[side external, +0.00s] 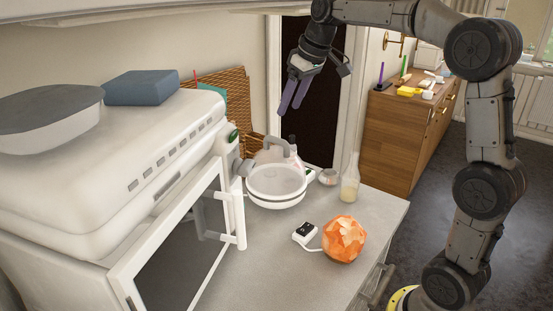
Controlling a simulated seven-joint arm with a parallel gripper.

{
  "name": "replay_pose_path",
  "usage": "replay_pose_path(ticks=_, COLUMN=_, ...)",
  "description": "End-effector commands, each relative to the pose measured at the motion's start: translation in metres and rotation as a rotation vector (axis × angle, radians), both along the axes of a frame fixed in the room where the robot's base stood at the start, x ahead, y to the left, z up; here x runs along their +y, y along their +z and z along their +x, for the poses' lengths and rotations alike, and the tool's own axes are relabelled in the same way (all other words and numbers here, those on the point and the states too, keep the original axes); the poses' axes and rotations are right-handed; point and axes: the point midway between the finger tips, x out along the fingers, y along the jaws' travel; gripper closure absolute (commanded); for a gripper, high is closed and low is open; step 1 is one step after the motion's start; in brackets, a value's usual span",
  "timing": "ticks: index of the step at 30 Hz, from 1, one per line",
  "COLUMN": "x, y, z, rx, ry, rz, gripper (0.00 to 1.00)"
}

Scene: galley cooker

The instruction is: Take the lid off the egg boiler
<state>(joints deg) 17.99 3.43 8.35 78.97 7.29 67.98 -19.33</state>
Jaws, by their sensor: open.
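A white round vessel (276,199) stands on the grey counter beside the open oven door; it looks like the egg boiler. Its top (274,178) is a shallow, pale grey round cover that looks like the lid, seated on the vessel. A grey arched handle (281,143) rises at its back edge; I cannot tell whether it belongs to the lid or to the pale jug-like thing behind. My gripper (292,105) is above and behind the vessel, clear of it, with its two dark purple fingers pointing down. It is open and empty.
The white oven door (170,250) hangs open at left.

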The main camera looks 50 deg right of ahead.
Motion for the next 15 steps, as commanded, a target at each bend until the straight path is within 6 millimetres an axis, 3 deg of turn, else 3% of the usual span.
replay_pose_path(ticks=9, x=0.001, y=-0.054, z=0.021, rx=0.002, ry=0.003, rz=0.001, gripper=0.4)
replay_pose_path(ticks=15, x=0.001, y=-0.068, z=0.027, rx=0.001, ry=0.002, rz=0.0, gripper=0.4)
